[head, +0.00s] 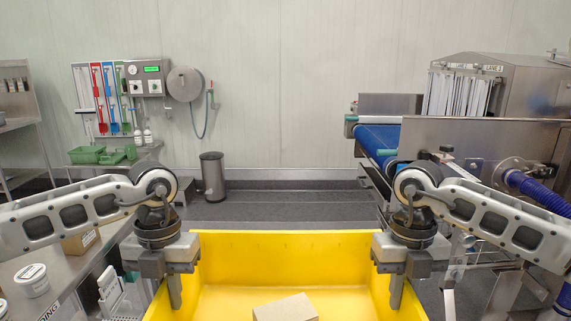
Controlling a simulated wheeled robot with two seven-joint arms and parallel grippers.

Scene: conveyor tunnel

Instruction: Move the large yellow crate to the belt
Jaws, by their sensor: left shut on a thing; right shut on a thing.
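The large yellow crate (285,244) is at the bottom middle of the head view, close in front of me, its near part cut off by the frame. A light cardboard box (287,307) lies inside it. My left gripper (173,290) is shut on the crate's left wall. My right gripper (397,290) is shut on the crate's right wall. The blue belt (380,137) runs at the back right, beyond my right arm, leading to a steel tunnel with strip curtains (461,92).
A steel table (50,262) with a white tub (32,280) and a small brown box (80,241) stands at the left. A grey bin (213,176) stands by the back wall. The dark floor (285,208) beyond the crate is clear.

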